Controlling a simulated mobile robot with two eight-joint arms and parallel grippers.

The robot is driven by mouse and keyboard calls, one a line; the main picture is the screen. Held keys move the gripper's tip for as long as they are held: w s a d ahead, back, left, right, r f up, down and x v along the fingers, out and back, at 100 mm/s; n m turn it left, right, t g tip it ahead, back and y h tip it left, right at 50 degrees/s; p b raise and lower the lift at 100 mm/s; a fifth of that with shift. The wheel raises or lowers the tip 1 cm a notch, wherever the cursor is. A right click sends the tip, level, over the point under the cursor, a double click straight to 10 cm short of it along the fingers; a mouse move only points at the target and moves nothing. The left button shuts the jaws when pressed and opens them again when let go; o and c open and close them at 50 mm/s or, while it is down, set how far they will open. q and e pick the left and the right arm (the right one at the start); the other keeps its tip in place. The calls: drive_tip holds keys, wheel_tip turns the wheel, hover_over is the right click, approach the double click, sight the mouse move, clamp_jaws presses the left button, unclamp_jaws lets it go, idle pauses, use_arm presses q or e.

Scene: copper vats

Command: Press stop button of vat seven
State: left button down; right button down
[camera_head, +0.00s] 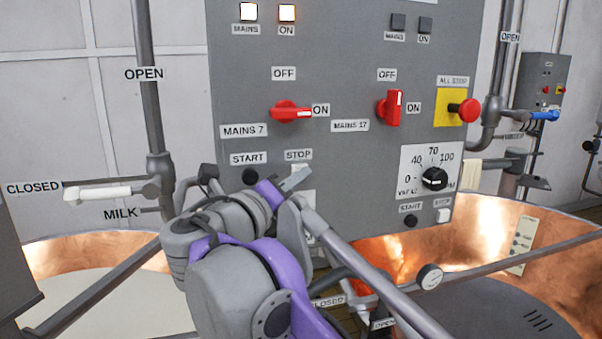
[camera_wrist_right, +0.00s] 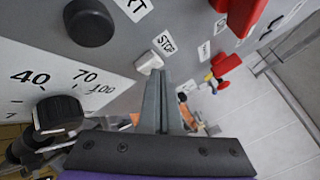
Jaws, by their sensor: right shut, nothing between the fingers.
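The grey control panel (camera_head: 345,60) carries a left set of controls labelled MAINS 7 (camera_head: 245,131). Its STOP label (camera_head: 299,155) sits right of the START label, and the pale stop button (camera_head: 300,167) below it is partly hidden by my right gripper (camera_head: 298,177). The black start button (camera_head: 250,176) is to its left. In the right wrist view my shut, empty fingers (camera_wrist_right: 163,88) point at the white stop button (camera_wrist_right: 149,62) beside its STOP label (camera_wrist_right: 165,43). The tips are very close to the button; I cannot tell whether they touch. My left gripper is out of view.
The red MAINS 7 switch (camera_head: 291,112) is above the buttons. The MAINS 17 switch (camera_head: 390,108), all-stop button (camera_head: 463,110) and a dial (camera_head: 434,179) are to the right. A pipe with a white valve handle (camera_head: 98,193) stands left. Copper vats (camera_head: 385,252) lie below.

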drive_tip(key=shift+w, duration=0.2)
drive_tip(key=shift+s, duration=0.15)
idle(0.3)
drive_tip(key=shift+s+d, duration=0.2)
drive_tip(key=shift+s, duration=0.55)
drive_tip(key=shift+s, duration=0.1)
drive_tip(key=shift+s+d, duration=0.25)
drive_tip(key=shift+s, duration=0.5)
drive_tip(key=shift+s+d, duration=0.3)
drive_tip(key=shift+s, duration=0.45)
drive_tip(key=shift+s+d, duration=0.25)
drive_tip(key=shift+s, duration=0.5)
